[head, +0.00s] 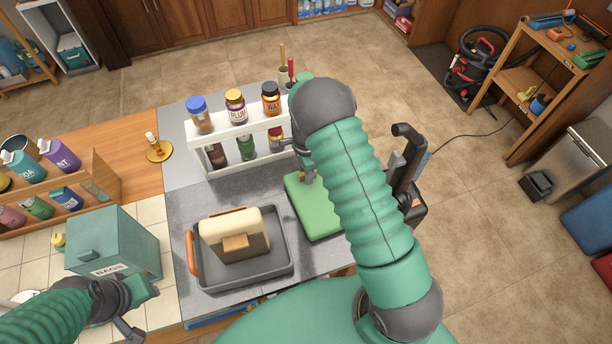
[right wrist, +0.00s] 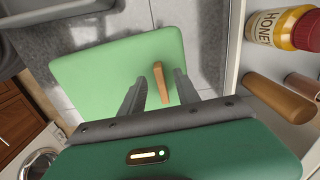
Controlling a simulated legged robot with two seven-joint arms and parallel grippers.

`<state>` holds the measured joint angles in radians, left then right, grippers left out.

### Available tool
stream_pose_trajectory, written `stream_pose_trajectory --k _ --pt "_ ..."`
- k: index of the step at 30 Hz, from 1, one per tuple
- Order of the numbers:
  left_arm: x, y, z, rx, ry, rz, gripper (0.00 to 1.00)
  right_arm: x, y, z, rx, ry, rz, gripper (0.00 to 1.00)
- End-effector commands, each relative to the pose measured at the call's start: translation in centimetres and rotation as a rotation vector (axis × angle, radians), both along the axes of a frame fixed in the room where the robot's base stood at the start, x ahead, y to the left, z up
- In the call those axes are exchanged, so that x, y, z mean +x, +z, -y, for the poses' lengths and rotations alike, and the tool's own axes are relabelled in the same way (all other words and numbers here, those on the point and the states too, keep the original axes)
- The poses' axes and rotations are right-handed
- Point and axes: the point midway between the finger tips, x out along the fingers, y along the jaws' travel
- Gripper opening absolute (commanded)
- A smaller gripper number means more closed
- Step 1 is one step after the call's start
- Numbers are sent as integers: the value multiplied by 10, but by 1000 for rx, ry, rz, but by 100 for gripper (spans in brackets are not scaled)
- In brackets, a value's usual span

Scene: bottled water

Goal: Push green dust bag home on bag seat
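A flat green piece, apparently the green dust bag (head: 309,211), lies on the grey worktop right of the tray. It has an upright wooden tab (right wrist: 161,82). In the right wrist view the green piece (right wrist: 85,75) fills the area before my right gripper (right wrist: 161,72). That gripper is open, with one finger on each side of the tab and gaps between. In the head view my right forearm hides part of the green piece. My left gripper (head: 135,307) is at the lower left, near the teal BAGS box (head: 110,244); its opening is unclear. I cannot identify the bag seat.
A grey tray (head: 283,270) holds a cream block with a wooden tab (head: 235,243). A white bottle rack (head: 240,137) stands behind. A black upright device (head: 407,170) is right of my right arm. Bare worktop (head: 195,200) lies behind the tray.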

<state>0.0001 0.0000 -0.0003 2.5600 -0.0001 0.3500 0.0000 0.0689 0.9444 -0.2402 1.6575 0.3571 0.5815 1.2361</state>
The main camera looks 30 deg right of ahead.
Motion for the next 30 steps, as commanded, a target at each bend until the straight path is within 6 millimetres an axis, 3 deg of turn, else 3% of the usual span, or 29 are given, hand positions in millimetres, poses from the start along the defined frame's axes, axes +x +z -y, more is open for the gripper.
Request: stream_pose_trajectory --k 18,30 --pt "0 0 0 0 -1 0 32 0 0 1 0 -1 0 0" --pt "0 0 0 0 0 0 32 0 0 2 1 -1 0 0"
